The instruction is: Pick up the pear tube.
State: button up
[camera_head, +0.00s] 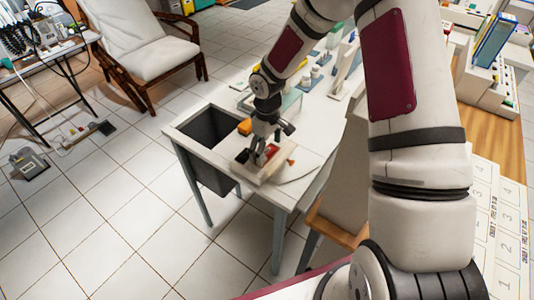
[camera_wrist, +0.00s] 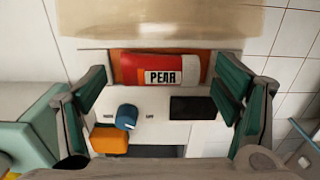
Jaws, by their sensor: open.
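The pear tube (camera_wrist: 160,70) is a red tube with a white cap end and a white label reading "PEAR". In the wrist view it lies sideways in an orange-lined slot of a pale holder (camera_wrist: 202,137), between and beyond my fingertips. My gripper (camera_wrist: 168,105) is open, with one green-padded finger at each side and nothing between them in its grip. In the head view my gripper (camera_head: 262,150) is low over the holder on the white table. A red patch, likely the tube (camera_head: 271,151), shows beside the fingers there, partly hidden by them.
A blue cylinder (camera_wrist: 127,117), an orange block (camera_wrist: 110,140) and a dark rectangle (camera_wrist: 194,108) lie near the tube. A dark open bin (camera_head: 207,128) is set in the left of the white table (camera_head: 215,164). Bottles and a glass-like tray (camera_head: 290,103) stand behind my gripper.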

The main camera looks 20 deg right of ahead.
jog(key=shift+f, duration=0.4)
jog(key=shift+c, duration=0.3)
jog(key=c, duration=1.2)
jog(key=shift+c, duration=0.2)
